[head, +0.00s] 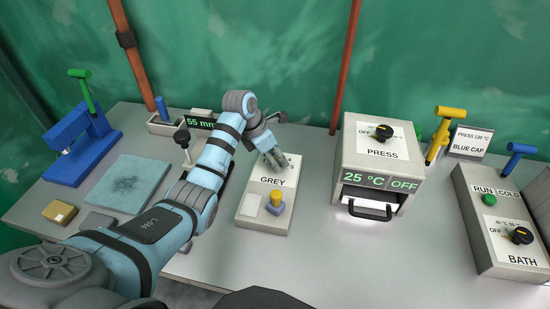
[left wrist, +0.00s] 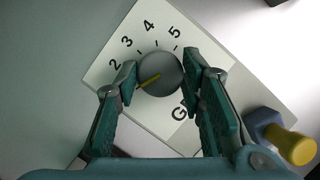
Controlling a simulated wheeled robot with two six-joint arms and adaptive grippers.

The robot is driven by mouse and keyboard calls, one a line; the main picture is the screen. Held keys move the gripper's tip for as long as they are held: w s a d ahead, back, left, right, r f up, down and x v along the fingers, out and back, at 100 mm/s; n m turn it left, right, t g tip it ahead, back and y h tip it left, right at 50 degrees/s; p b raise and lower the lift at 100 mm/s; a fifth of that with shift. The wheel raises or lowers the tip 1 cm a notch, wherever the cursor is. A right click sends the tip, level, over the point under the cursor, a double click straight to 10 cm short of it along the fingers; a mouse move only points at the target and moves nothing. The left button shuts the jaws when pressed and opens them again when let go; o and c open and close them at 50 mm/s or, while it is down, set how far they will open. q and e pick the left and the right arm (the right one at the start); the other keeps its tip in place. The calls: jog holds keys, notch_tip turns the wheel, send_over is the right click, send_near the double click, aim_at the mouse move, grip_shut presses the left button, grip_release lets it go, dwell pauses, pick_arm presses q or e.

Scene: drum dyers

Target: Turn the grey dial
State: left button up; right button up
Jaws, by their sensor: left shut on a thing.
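The grey dial (left wrist: 160,70) is a round knob with a yellow pointer line, on a white plate with the numbers 2, 3, 4 and 5 showing. The pointer aims to the lower left, below the 2, toward my left finger. My left gripper (left wrist: 158,78) is shut on the dial, one finger on each side. In the head view the left gripper (head: 271,155) is at the back of the box marked GREY (head: 249,207), and it hides the dial there. My right gripper is not in view.
A yellow-topped knob (head: 275,200) stands on the front of the same box, and also shows in the wrist view (left wrist: 290,145). The press (head: 378,155) is to the right, the bath (head: 490,235) further right. A blue pad (head: 120,187) lies left of my arm.

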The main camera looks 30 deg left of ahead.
pick_arm(q)
jog(key=m+b, duration=0.1)
jog(key=m, duration=0.1)
jog(key=m+g+h+b, duration=0.1)
jog(key=m+b, duration=0.1)
jog(key=shift+w+f, duration=0.15)
jog(key=shift+f, duration=0.05)
jog(key=m+g+b, duration=0.1)
jog(key=m+b, duration=0.1)
jog(key=m, duration=0.1)
jog(key=m+g+b, duration=0.1)
jog(key=m+b, duration=0.1)
jog(key=b, duration=0.1)
jog(key=shift+a+r+m+h+b, duration=0.1)
jog(key=shift+r+m+h+b, duration=0.05)
jog(key=shift+m+h+b, duration=0.2)
jog(key=o, duration=1.1)
jog(key=shift+w, duration=0.1)
jog(key=v, duration=0.7)
jog(key=shift+r, duration=0.3)
jog(key=shift+w+a, duration=0.1)
jog(key=shift+w, duration=0.05)
